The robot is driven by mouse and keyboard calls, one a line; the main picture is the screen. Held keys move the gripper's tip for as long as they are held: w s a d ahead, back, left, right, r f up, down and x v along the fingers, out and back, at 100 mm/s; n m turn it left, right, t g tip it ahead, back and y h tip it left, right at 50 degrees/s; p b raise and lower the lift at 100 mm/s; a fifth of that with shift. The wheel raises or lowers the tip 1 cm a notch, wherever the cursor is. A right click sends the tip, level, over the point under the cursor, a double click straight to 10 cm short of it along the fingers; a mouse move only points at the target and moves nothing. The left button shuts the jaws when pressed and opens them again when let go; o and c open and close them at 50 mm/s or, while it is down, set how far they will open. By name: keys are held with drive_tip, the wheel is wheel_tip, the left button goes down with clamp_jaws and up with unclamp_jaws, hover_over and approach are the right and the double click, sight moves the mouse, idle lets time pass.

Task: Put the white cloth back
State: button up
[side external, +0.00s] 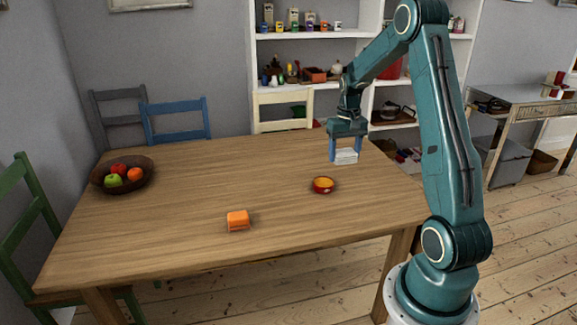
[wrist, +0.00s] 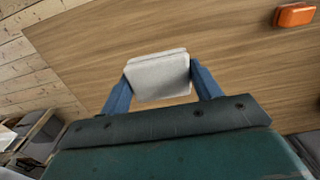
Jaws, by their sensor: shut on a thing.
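The white cloth (side external: 346,157) is a small folded stack near the back right of the wooden table. It also shows in the wrist view (wrist: 158,76), flat and squarish, between the two blue fingers. My gripper (side external: 345,155) points down at it and is shut on it, one finger at each side. In the wrist view my gripper (wrist: 160,84) spans the width of the cloth. I cannot tell for sure whether the cloth touches the table or is slightly raised.
An orange block (side external: 238,220) lies near the front of the table (side external: 190,190). A small red bowl with orange contents (side external: 323,185) stands just in front of the cloth. A fruit bowl (side external: 101,180) is at the left. Chairs and shelves stand behind. The table's middle is clear.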

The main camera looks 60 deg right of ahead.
drive_tip(key=shift+s+r, duration=0.1)
drive_tip(key=shift+s, duration=0.1)
hover_over(339, 213)
wheel_tip(339, 213, down, 16)
drive_tip(key=shift+r, duration=0.1)
idle(0.5)
drive_tip(key=shift+f, duration=2.15)
drive_tip(key=shift+f, duration=0.1)
drive_tip(key=o, duration=1)
drive_tip(key=shift+c, duration=0.2)
